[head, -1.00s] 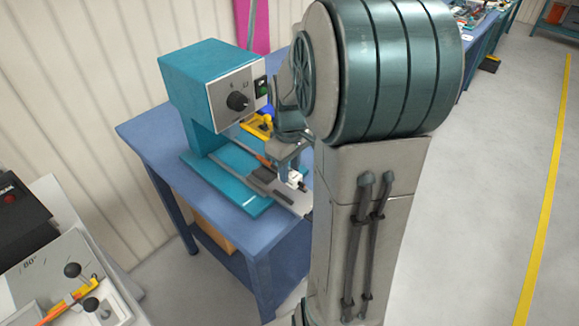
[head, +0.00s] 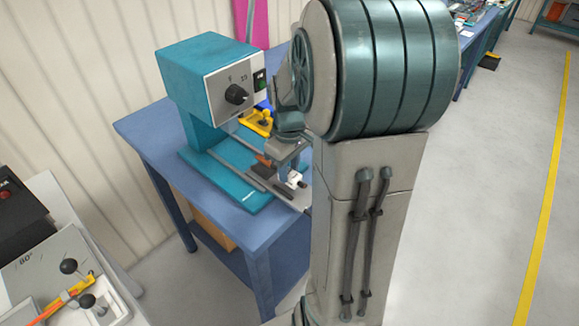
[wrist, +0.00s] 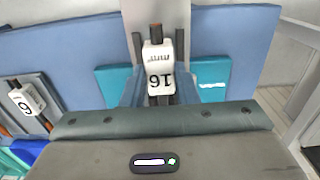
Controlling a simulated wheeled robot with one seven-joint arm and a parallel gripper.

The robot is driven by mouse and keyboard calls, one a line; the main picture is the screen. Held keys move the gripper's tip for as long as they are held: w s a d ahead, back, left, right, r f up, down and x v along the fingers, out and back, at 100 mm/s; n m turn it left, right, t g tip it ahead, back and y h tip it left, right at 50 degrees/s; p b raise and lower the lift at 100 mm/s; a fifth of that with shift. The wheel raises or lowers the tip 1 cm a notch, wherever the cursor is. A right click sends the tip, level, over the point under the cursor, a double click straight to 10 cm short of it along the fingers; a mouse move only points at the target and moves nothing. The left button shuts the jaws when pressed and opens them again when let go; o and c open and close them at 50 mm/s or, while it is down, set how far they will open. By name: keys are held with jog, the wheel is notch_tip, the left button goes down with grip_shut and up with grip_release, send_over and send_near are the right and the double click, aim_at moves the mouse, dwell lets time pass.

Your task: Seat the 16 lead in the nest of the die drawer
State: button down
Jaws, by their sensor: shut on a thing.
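The 16 lead (wrist: 158,72) shows in the wrist view as a white block marked 16, upside down, with a brown-orange end at the top. My gripper (wrist: 160,98) is shut on it. In the head view my gripper (head: 293,177) is low at the front of the teal press (head: 208,85), partly hidden by my arm. The grey die drawer (head: 272,186) runs out from under the press head. In the wrist view the lead lies over the drawer's grey strip (wrist: 180,15), between dark rails. The nest is hidden, so I cannot tell whether the lead touches it.
The press stands on a blue bench (head: 155,135). A yellow part (head: 257,122) lies behind the drawer. Another white-tagged lead (wrist: 27,100) lies left in the wrist view. A machine with black knobs (head: 70,268) stands at lower left.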

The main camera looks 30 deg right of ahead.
jog(key=shift+f, duration=0.1)
jog(key=shift+f+b, duration=0.7)
jog(key=shift+f, duration=0.15)
jog(key=c, duration=1.1)
grip_release()
jog(key=shift+o, duration=0.2)
jog(key=shift+r, duration=0.15)
notch_tip(320, 180, up, 14)
jog(key=shift+f, duration=0.2)
